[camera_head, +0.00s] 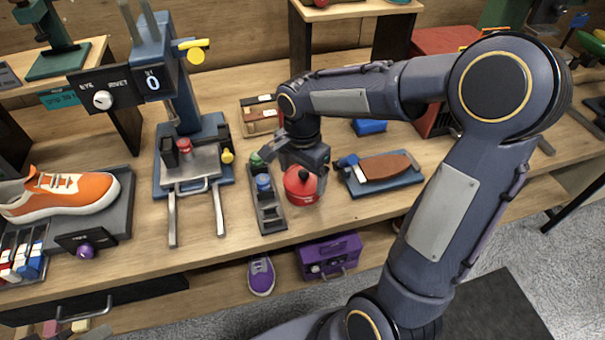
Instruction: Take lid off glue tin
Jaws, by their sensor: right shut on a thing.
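The red round glue tin (297,190) stands on the wooden workbench, right of a narrow dark tray. A dark knob shows on its red lid (305,177). My right gripper (304,171) reaches down from above and behind, shut at the lid. Its fingers are small and dark here, and the exact contact is hard to see. I cannot tell whether the lid is apart from the tin. My left gripper is not in view.
The narrow tray (267,213) holds small bottles close left of the tin. A metal-armed press (190,160) and an orange sneaker (65,195) stand left. Bare bench lies at front right.

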